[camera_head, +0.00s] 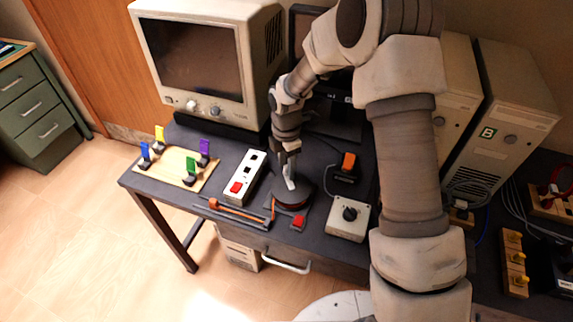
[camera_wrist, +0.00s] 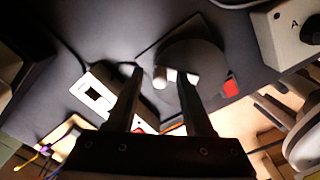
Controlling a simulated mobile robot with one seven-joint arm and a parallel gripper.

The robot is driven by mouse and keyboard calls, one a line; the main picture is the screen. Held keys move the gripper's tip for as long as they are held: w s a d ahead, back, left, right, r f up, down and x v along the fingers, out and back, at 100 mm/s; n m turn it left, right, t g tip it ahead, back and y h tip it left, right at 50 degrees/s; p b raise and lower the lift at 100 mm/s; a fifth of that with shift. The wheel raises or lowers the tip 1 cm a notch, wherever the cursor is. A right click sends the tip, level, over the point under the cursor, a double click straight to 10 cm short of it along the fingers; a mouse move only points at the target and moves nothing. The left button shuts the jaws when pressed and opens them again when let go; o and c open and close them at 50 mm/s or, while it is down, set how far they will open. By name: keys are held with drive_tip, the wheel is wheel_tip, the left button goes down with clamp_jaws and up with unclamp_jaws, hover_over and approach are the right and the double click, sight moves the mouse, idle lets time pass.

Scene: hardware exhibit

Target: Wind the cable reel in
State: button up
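The cable reel (camera_head: 304,196) is a dark round drum low on the dark desk, partly hidden by my gripper in the head view. In the wrist view its dark disc (camera_wrist: 205,55) lies beyond the fingertips, with a short pale knob (camera_wrist: 160,78) at its near left edge. An orange cable (camera_head: 238,210) runs left from the reel across the desk. My gripper (camera_head: 289,176) points down over the reel. In the wrist view its fingers (camera_wrist: 159,76) are apart, with the knob showing between the tips. I see no clear contact with it.
A white switch box (camera_head: 243,175) with a red switch stands left of the reel. A red piece (camera_head: 298,222) lies at its front. A pale dial box (camera_head: 347,218) stands right. A monitor (camera_head: 208,60) stands behind, and a board with coloured tags (camera_head: 174,168) lies at far left.

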clamp_jaws()
idle(0.3)
